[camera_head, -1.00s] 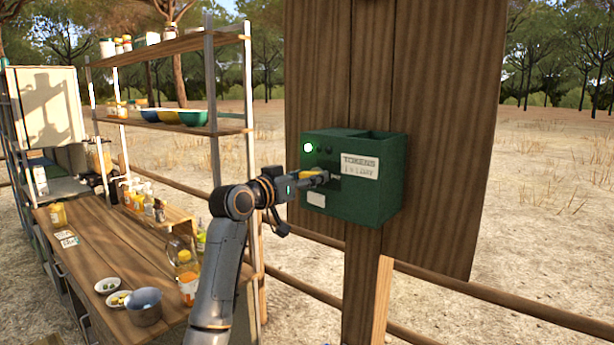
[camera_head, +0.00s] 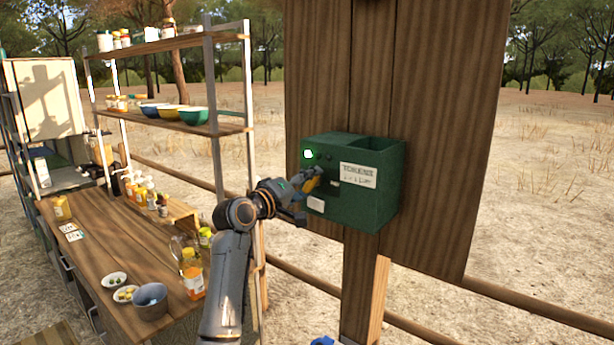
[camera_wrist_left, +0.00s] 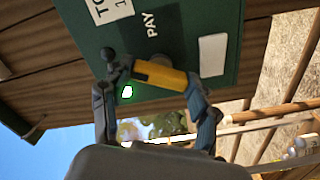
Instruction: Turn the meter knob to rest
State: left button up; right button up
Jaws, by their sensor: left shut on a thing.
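The green meter box (camera_head: 375,205) is fixed to a brown plank board in the head view, with a white TOKENS label, a blank white plate and a lit green lamp (camera_head: 308,154). My left gripper (camera_head: 312,182) is at the box's front, left of the label. In the left wrist view its fingers (camera_wrist_left: 152,82) are shut on the yellow bar-shaped knob (camera_wrist_left: 158,75), one finger at each end. The bar lies slightly tilted across the green face (camera_wrist_left: 180,40), near the word PAY. The lamp also shows there, beside the bar. My right gripper is out of view.
A wooden workbench (camera_head: 115,250) with a bowl, dishes and bottles stands at the left. A shelf rack (camera_head: 165,125) with bowls and jars rises behind it. Wooden rails cross behind the post. Open dry ground lies at the right.

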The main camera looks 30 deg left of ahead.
pick_arm(q)
jog(key=n+p, duration=0.2)
jog(key=n, duration=0.1)
jog(key=shift+r+p, duration=0.15)
jog(key=shift+p, duration=0.15)
jog(key=shift+n+p, duration=0.85)
jog(key=shift+n, duration=0.45)
jog(key=shift+f, duration=0.2)
jog(key=o, duration=1.1)
jog(key=shift+o, duration=0.2)
jog(key=s+a, duration=0.1)
jog(key=s, duration=1.1)
